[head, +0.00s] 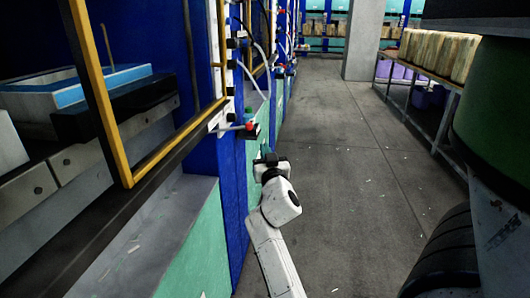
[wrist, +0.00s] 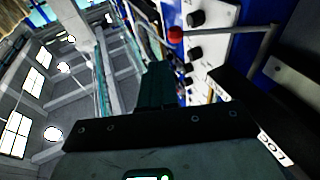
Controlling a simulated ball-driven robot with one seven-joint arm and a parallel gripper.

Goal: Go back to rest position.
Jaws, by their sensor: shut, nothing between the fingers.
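My gripper (head: 266,152) is at the end of my white arm, low in the middle of the head view, close beside the blue press frame. In the wrist view, my gripper's dark green fingers (wrist: 157,84) are together with nothing between them. A white control panel (wrist: 213,16) with black knobs and a red button (wrist: 175,34) stands just beyond the fingers, to their right. In the head view, a small control box with a red part (head: 252,130) juts from the press above and left of my gripper. I cannot tell whether the gripper touches anything.
Blue and teal presses (head: 200,245) with a yellow guard frame (head: 92,75) line the left side. The grey floor (head: 345,180) to the right is open. A rack (head: 428,75) with bins stands at the right, and a grey pillar (head: 364,40) at the back.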

